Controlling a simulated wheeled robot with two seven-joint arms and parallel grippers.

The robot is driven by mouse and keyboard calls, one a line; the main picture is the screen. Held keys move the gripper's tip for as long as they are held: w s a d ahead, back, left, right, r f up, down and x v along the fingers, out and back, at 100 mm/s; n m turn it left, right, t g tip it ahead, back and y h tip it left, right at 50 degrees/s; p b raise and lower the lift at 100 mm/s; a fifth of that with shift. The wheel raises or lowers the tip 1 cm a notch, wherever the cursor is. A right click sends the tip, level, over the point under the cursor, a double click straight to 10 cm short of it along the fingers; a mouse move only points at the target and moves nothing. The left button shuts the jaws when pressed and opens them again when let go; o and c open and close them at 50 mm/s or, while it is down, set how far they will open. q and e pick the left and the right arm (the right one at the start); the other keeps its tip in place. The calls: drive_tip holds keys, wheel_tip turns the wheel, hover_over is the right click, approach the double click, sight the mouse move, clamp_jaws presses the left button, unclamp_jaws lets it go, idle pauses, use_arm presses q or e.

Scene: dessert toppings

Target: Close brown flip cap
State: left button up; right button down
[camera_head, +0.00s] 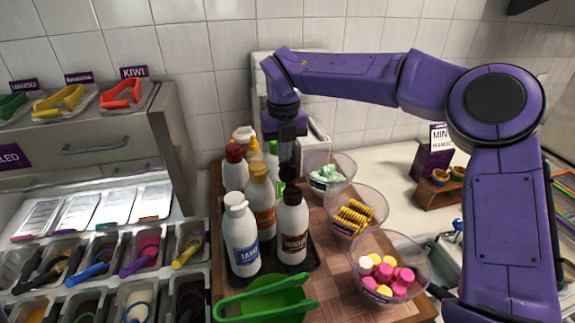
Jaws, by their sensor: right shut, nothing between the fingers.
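A white bottle (293,242) with a brown label stands upright on a dark tray (308,274). Its brown flip cap (292,195) is on top; at this size I cannot tell whether the lid is fully down. My right gripper (288,165) points down just above and behind the brown cap, among the bottle tops, with its fingers shut and empty. I cannot tell whether its fingertips touch the cap. My left gripper is not in view.
Close by stand a white-capped bottle (241,240), an orange-capped bottle (259,195) and a red-capped bottle (235,170). Clear bowls of toppings, including a pink-and-yellow one (391,268), line the right side. Green tongs (270,292) lie in front.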

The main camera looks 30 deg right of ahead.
sight(289, 178)
drive_tip(key=shift+s+a+r+b, duration=0.15)
drive_tip(key=shift+s+r+b, duration=0.1)
drive_tip(key=shift+s, duration=0.3)
drive_tip(key=shift+s+a+r+b, duration=0.15)
drive_tip(key=shift+s+r, duration=0.1)
drive_tip(key=shift+s, duration=0.3)
drive_tip(key=shift+s+a+r, duration=0.15)
drive_tip(key=shift+s+r, duration=0.15)
drive_tip(key=shift+s, duration=0.25)
drive_tip(key=shift+s+a+r, duration=0.1)
drive_tip(key=shift+s+r, duration=0.2)
drive_tip(key=shift+s, duration=0.2)
drive_tip(key=shift+s+a+f+b, duration=0.15)
drive_tip(key=shift+s+b, duration=0.1)
drive_tip(key=shift+b, duration=0.25)
drive_tip(key=shift+s+a+f+b, duration=0.1)
drive_tip(key=shift+s+a+b, duration=0.1)
drive_tip(key=shift+s+b, duration=0.45)
drive_tip(key=shift+s+a+b, duration=0.15)
drive_tip(key=shift+s+b, duration=0.15)
drive_tip(key=shift+s, duration=0.8)
